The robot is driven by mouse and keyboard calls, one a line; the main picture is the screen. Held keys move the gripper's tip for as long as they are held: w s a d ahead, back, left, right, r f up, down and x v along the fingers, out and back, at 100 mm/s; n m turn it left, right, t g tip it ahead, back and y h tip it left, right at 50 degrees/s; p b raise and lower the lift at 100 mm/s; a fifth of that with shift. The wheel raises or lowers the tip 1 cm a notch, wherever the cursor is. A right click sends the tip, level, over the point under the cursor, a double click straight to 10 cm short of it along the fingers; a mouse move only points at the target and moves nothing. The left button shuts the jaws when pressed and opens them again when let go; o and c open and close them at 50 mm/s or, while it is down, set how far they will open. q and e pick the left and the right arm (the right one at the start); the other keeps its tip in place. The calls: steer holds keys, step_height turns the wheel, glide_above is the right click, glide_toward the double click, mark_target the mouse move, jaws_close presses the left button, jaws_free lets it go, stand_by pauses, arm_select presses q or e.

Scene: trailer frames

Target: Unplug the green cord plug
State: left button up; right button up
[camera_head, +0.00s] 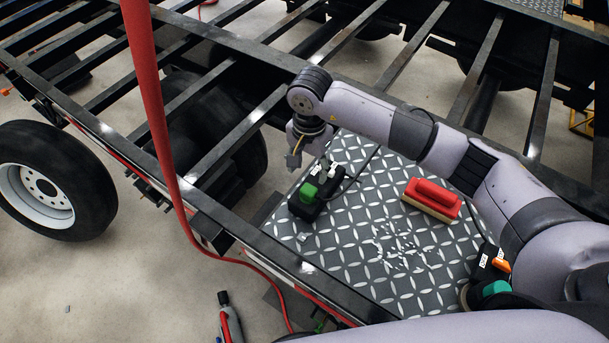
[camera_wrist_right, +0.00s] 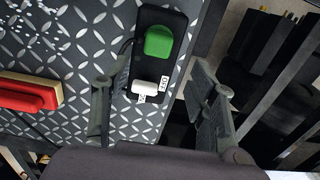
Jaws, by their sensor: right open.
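The green plug (camera_head: 308,192) sits in a black power strip (camera_head: 300,209) on the diamond-plate deck. White plugs (camera_head: 329,170) sit at the strip's far end. My right gripper (camera_head: 294,159) is over the deck's left edge, close to the strip's far end. In the right wrist view, the open, empty fingers of the right gripper (camera_wrist_right: 152,82) lie on either side of the strip's lower end, in line with a white plug (camera_wrist_right: 145,88). The green plug (camera_wrist_right: 159,41) appears farther up, beyond the fingertips. My left gripper is not in view.
A red block with a tan base (camera_head: 433,197) and white scraps (camera_head: 402,248) lie on the deck. A red vertical pipe or hose (camera_head: 150,80) crosses the left side. Black trailer frame beams (camera_head: 250,115) surround the deck. A wheel (camera_head: 45,188) stands at left.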

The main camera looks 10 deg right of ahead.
mark_target(309, 189)
steer(key=shift+s+r, duration=0.15)
steer(key=shift+s, duration=0.3)
steer(key=shift+w+f, duration=0.2)
steer(key=shift+f, duration=0.4)
step_height(309, 189, down, 3)
steer(key=shift+s+r+b, duration=0.1)
steer(key=shift+b, duration=0.75)
step_height(309, 189, down, 5)
steer(key=b, duration=0.4)
steer(key=shift+r, duration=0.15)
steer(key=shift+f+b, duration=0.3)
steer(key=shift+b, duration=0.15)
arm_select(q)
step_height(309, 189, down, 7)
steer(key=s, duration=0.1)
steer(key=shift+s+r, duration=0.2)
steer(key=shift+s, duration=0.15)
arm_select(e)
steer(key=shift+r, duration=0.1)
